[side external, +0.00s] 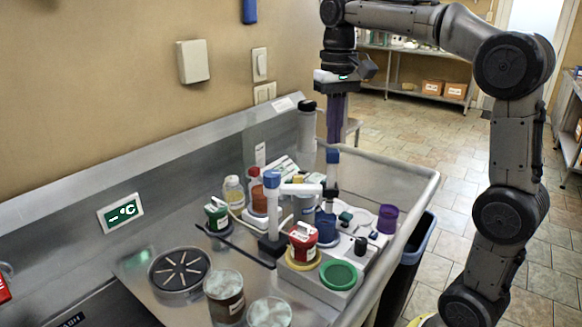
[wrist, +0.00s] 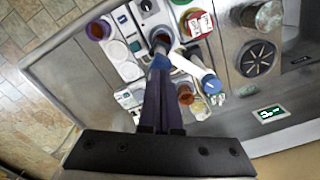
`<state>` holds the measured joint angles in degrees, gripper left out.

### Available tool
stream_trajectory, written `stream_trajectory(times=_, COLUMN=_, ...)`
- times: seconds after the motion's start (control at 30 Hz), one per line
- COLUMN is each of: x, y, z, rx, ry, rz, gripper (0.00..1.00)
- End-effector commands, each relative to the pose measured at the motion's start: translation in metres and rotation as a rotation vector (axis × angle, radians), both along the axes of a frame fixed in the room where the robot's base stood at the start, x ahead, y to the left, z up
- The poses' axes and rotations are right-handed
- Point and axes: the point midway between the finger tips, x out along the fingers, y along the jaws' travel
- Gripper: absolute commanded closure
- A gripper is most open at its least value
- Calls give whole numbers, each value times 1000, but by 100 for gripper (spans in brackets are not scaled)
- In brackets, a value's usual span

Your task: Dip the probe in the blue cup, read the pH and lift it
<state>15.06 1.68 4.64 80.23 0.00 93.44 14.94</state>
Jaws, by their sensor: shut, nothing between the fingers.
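The blue cup (side external: 326,228) stands at the front of the white rack in the side view, with brownish liquid inside in the wrist view (wrist: 160,38). The probe (side external: 333,157) has a blue top and dark body and stands upright over the cup; its lower end is partly hidden by a white holder arm (side external: 300,189). Its blue top also shows in the wrist view (wrist: 160,62). My gripper (side external: 336,143) points straight down just above the probe's top, its long fingers shut with nothing between them. I cannot tell whether the fingertips touch the probe. No pH figure is readable.
A red-labelled jar (side external: 303,242), green lid (side external: 338,276) and purple cup (side external: 387,219) crowd the rack. A green-topped jar (side external: 217,214) and foamy jars (side external: 224,297) stand left and in front.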

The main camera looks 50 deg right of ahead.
Motion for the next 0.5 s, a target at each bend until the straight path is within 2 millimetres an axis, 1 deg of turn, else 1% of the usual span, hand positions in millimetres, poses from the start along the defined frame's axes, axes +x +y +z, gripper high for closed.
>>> stream_trajectory(times=0.5, x=0, y=0, z=-14, rx=0, ry=1, rz=0, gripper=100)
